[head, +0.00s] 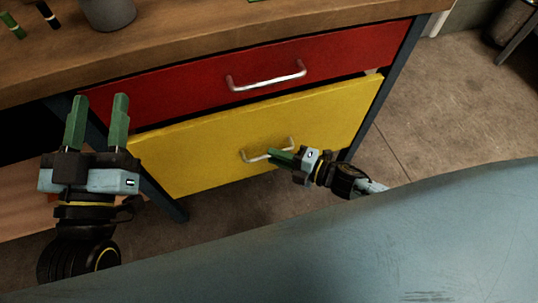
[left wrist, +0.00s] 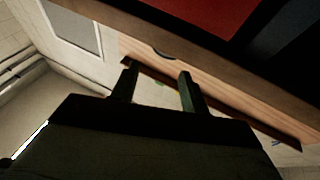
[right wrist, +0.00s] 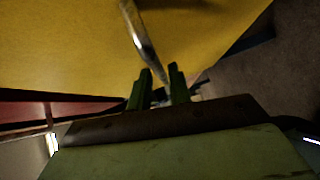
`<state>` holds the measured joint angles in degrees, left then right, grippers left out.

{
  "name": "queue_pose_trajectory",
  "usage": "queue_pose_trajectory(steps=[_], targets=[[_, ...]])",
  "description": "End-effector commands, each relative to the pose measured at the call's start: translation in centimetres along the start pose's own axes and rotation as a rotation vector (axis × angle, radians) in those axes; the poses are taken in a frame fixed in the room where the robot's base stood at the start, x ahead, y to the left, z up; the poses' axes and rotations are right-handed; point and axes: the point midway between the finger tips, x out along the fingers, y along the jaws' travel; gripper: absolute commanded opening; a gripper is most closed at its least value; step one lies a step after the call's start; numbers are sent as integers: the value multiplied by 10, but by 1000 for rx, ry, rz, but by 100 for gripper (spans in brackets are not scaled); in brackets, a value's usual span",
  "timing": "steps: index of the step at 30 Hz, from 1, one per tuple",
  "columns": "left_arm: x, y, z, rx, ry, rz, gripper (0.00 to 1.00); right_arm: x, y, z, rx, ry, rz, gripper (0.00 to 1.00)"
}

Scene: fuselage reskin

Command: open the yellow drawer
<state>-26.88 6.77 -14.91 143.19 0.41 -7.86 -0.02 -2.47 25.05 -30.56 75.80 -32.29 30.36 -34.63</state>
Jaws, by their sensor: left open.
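The yellow drawer (head: 215,150) is below a red drawer in the head view. Its front stands a little out from the frame, with a dark gap along its top edge. Its silver bar handle (head: 250,157) is low on the front. My right gripper (head: 281,157) is at this handle, its green fingers close together around the bar. In the right wrist view the handle (right wrist: 140,32) runs down between the fingertips (right wrist: 160,75). My left gripper (head: 97,110) is open and empty, left of the drawers; its spread fingers also show in the left wrist view (left wrist: 158,80).
The red drawer (head: 200,90) with its own silver handle (head: 268,77) is above. The wooden worktop (head: 190,40) holds a grey pot (head: 107,12) and small green and black items at the left. Bare floor (head: 450,110) lies to the right.

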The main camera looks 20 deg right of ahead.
Motion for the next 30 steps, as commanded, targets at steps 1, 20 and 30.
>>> queue_pose_trajectory(steps=[1, 20, 30], targets=[[0, 1, -5, -2, 41, 3, 45, 7, -1, 0, 0, 0, 2, 20], [-2, 4, -26, -8, 184, 10, 45, 28, 0, 0, 1, 0, 0, 16], [-2, 4, -26, -8, 182, 10, 45, 28, 0, 0, 1, 0, 0, 0]])
